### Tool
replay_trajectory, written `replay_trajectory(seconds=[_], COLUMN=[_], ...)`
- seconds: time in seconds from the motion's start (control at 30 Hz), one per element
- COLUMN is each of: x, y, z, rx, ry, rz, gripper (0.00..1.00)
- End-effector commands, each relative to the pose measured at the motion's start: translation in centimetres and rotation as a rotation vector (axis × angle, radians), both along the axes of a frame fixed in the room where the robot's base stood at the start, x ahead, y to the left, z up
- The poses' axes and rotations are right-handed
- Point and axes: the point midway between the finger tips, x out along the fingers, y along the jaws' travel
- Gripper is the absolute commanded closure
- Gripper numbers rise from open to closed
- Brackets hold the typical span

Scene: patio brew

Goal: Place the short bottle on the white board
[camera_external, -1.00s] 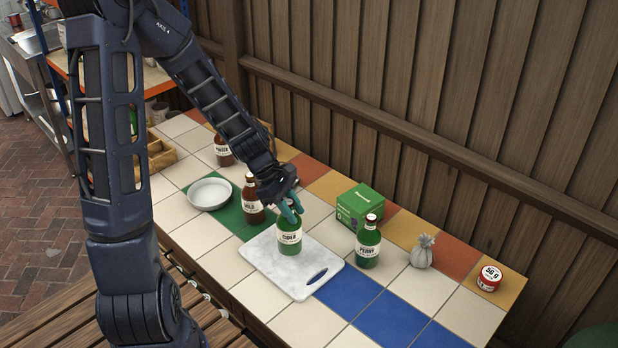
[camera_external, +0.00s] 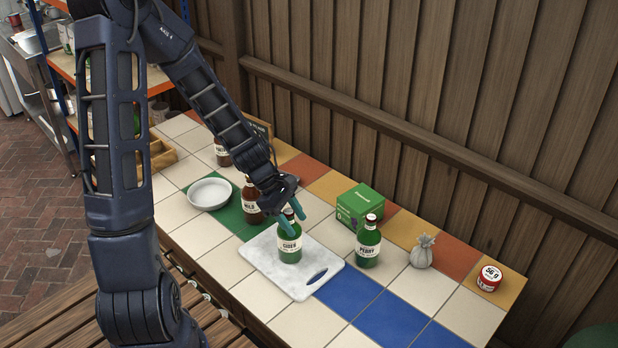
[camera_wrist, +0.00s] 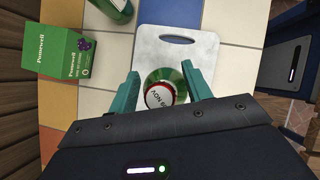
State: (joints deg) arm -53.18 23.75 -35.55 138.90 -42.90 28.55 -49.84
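A short green bottle labelled CIDER (camera_external: 289,250) stands upright on the white marble board (camera_external: 262,262). In the wrist view the bottle (camera_wrist: 160,76) is seen from above, between the two teal fingers, with the board (camera_wrist: 150,45) beneath it. My gripper (camera_external: 291,220) is open around the upper part of the bottle. In the wrist view my gripper (camera_wrist: 162,90) shows gaps between its fingers and the bottle. The bottle's neck is partly hidden by a finger in the external view.
A green PERRY bottle (camera_external: 368,248) stands right of the board, near a green box (camera_external: 358,206). A brown bottle (camera_external: 250,203) and a white bowl (camera_external: 209,193) are to the left. A grey sack (camera_external: 422,252) and a round tin (camera_external: 489,278) are farther right.

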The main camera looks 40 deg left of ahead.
Motion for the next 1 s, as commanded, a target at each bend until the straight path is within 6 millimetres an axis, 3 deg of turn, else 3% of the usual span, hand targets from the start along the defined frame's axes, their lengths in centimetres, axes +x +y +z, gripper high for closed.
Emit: replay_trajectory(seconds=[0.37,1.0], x=[-0.1,-1.7], y=[0.5,5.1], z=[1.1,8.7], rx=[0.003,0.003], ry=[-0.001,-0.002], rz=[0.000,0.002], gripper=[0.51,0.51])
